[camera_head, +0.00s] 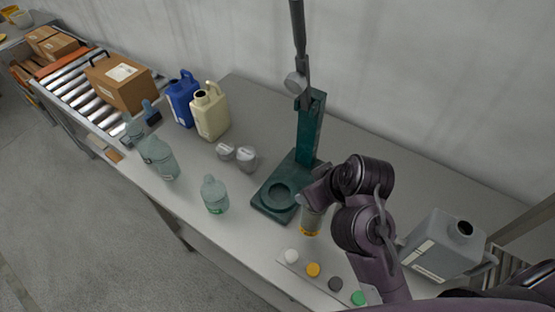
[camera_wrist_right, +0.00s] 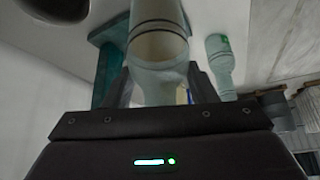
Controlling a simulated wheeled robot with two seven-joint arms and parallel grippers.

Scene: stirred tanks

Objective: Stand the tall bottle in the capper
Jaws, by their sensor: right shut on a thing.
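My right gripper (camera_head: 316,193) is shut on a pale, clear bottle with a yellow-orange band low on it, the tall bottle (camera_head: 311,222). The bottle looks roughly upright, just right of the capper's base and in front of its column. In the right wrist view the gripper (camera_wrist_right: 160,88) has the bottle (camera_wrist_right: 160,18) between its fingers. The capper (camera_head: 310,130) is a dark green stand with a round seat in its base (camera_head: 262,207) and a lever on top. The seat is empty. Whether the bottle touches the table is unclear. My left gripper is out of view.
A short bottle (camera_head: 215,197) stands left of the capper, with further bottles (camera_head: 160,158) beyond. Two silvery lidded pieces (camera_head: 246,159) and blue (camera_head: 182,98) and cream (camera_head: 210,112) jugs stand behind. Coloured caps (camera_head: 313,269) line the front edge; a grey canister (camera_head: 440,245) stands right.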

